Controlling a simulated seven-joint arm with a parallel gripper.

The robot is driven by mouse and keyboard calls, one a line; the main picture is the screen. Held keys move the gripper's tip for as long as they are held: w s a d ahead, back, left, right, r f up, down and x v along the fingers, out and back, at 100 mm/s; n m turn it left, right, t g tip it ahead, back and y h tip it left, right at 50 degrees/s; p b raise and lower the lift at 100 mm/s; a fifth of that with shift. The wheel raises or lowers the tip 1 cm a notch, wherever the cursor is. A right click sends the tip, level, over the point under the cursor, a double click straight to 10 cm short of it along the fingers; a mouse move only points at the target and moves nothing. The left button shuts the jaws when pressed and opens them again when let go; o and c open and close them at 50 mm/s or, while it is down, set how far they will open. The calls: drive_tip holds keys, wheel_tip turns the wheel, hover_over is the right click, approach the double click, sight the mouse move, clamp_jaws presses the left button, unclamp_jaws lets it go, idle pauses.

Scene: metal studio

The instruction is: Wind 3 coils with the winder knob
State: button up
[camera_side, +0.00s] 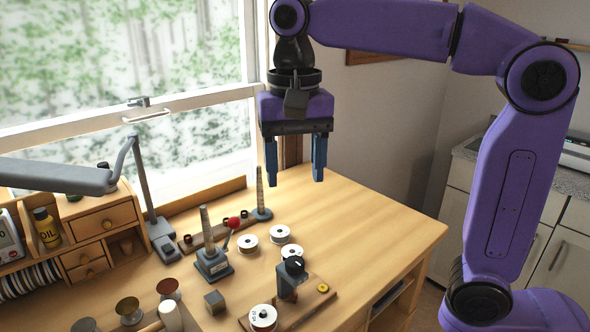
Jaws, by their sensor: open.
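My gripper (295,180) hangs open and empty in the air above the back part of the table, its two blue fingers pointing down and spread apart. Below it and nearer the camera, a dark grey block with a black knob (294,265) on top stands on a wooden board (302,307); I take this to be the winder. A white spool (263,317) sits at the board's near left end, and a small yellow disc (323,288) at its right. More white spools (248,243) stand behind the board. My gripper touches none of them.
A grey cone stand (212,263) with a red-ball lever (234,222) and a second cone (261,200) stand behind left. A small grey cube (214,303), metal cups (129,311), a lamp (150,215) and a drawer shelf (105,221) lie left. The table's right side (385,225) is clear.

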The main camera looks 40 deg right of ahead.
sight(295, 261)
drive_tip(key=f+n, duration=0.5)
drive_tip(key=n, duration=0.3)
drive_tip(key=f+n, duration=0.6)
drive_tip(key=n, duration=0.2)
drive_tip(key=f+n, duration=0.6)
drive_tip(key=n, duration=0.1)
drive_tip(key=shift+w+d+f+n, duration=0.15)
drive_tip(key=shift+w+f+n, duration=0.05)
drive_tip(key=shift+n, duration=0.2)
drive_tip(key=shift+c, duration=0.2)
drive_tip(key=c, duration=1)
